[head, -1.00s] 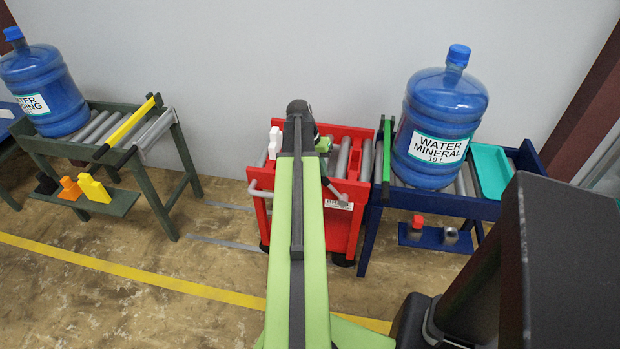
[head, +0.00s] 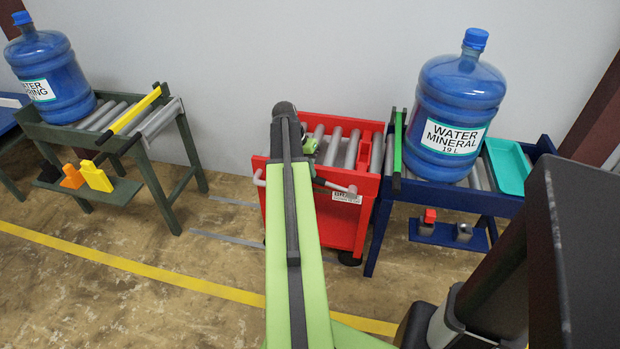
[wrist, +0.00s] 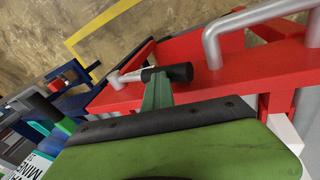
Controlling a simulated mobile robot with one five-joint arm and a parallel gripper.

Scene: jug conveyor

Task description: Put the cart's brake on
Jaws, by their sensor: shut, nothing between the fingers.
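The red cart (head: 335,228) with rollers on top stands between the green stand and the blue stand. A grey lever (head: 335,187) with a round pivot shows on its front edge, right of my arm. In the wrist view the lever has a black grip (wrist: 180,73) and a silver rod running left to the red edge. My gripper (wrist: 157,92) is shut and empty, with its narrow green fingers right at the lever by the grip. Whether they touch it I cannot tell.
A grey handle (wrist: 255,18) bends out from the cart beside the lever. The blue stand (head: 418,193) at right carries a large water jug (head: 452,105) and a teal tray (head: 508,166). The green stand (head: 185,150) at left holds another jug (head: 50,75). Floor in front is clear.

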